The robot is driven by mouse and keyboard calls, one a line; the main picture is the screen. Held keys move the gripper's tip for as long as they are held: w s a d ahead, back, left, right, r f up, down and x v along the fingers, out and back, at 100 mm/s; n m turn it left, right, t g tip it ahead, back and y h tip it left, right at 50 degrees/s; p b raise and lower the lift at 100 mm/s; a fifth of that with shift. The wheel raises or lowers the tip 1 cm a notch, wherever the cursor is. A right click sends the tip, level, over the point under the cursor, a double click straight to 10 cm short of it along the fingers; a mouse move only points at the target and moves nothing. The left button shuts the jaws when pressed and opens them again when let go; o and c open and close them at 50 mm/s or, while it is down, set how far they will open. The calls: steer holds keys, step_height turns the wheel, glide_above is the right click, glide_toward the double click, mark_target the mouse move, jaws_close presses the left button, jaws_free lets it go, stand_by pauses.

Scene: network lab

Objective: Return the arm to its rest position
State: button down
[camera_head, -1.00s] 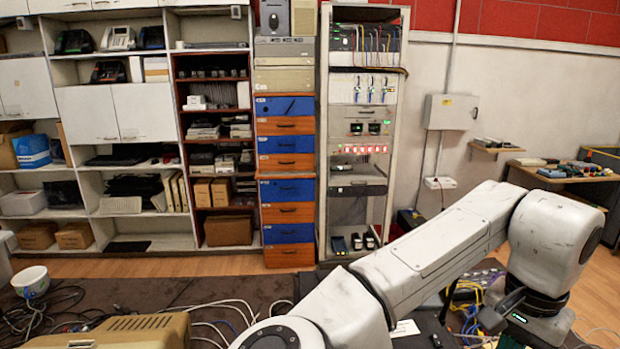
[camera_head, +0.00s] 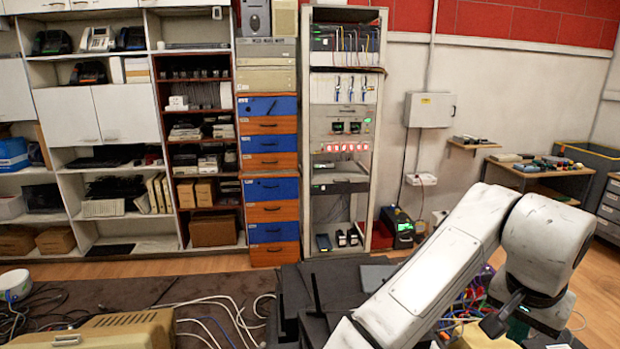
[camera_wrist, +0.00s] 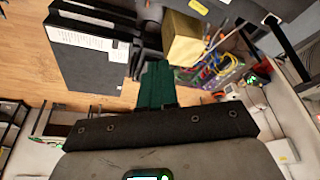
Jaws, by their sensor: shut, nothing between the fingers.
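My arm (camera_head: 440,265) shows at the lower right of the head view, rising from the bottom edge to a bent white joint (camera_head: 545,240). Below that joint the arm's end hangs down, with a dark part and a small green light; the fingertips cannot be made out there. In the wrist view my gripper (camera_wrist: 156,75) shows beyond a dark bar, with its fingers together and nothing between them.
Dark boxes (camera_head: 295,295) and a tangle of colored cables (camera_head: 470,300) lie close to the arm. A beige case (camera_head: 120,330) stands lower left. An equipment rack (camera_head: 342,120) and drawers (camera_head: 268,180) stand behind. A brown cardboard box (camera_wrist: 183,38) shows in the wrist view.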

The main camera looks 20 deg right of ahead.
steer(key=w+d+n+t+h, duration=0.2)
steer(key=d+h, duration=0.2)
steer(key=d, duration=0.1)
steer(key=w+a+f+n+t+y, duration=0.1)
steer(key=w+a+f+n+t, duration=0.2)
steer(key=a+f+n, duration=0.55)
steer(key=s+a+f+n+y, duration=0.2)
steer(key=s+a+f+y, duration=0.15)
steer(key=a+f, duration=0.35)
steer(key=s+a+f+n+y, duration=0.2)
steer(key=s+a+f+y, duration=0.15)
steer(key=a+f, duration=0.4)
steer(key=s+f+g+b, duration=0.5)
steer(key=s+f, duration=0.6)
steer(key=shift+s+h, duration=0.3)
stand_by(3.8)
